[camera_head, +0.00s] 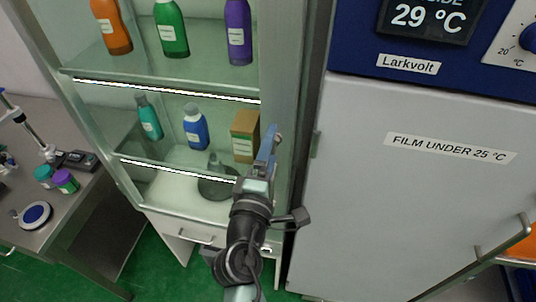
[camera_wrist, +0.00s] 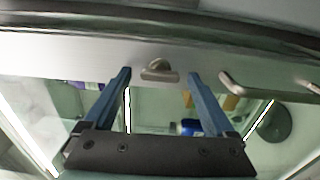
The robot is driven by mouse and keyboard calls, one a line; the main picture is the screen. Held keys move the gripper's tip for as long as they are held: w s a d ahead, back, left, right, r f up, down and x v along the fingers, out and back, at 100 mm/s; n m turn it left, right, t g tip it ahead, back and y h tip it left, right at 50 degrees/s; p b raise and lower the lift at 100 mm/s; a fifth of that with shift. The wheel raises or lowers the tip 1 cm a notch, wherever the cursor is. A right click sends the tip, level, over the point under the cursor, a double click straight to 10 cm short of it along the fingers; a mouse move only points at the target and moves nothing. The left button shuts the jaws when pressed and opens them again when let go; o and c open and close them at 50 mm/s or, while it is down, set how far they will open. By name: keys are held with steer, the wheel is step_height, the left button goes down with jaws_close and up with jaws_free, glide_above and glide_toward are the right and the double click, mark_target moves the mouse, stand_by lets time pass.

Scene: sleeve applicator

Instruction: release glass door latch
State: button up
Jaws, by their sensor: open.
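The glass door (camera_head: 185,120) of the cabinet appears closed, with bottles visible behind it. A bar handle (camera_wrist: 262,92) is on the frame to the right of the fingers. In the head view, my gripper (camera_head: 268,148) is at the door's right edge, and the latch cannot be made out.
A grey cabinet door labelled "FILM UNDER 25 °C" (camera_head: 400,190) stands close to the right. Bottles and a box (camera_head: 243,135) are on the shelves. A steel bench (camera_head: 75,205) with lab items is at left. Green floor (camera_head: 160,268) shows below.

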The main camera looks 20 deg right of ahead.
steer(key=b+v, duration=0.4)
steer(key=v, duration=0.9)
steer(key=shift+b, duration=0.4)
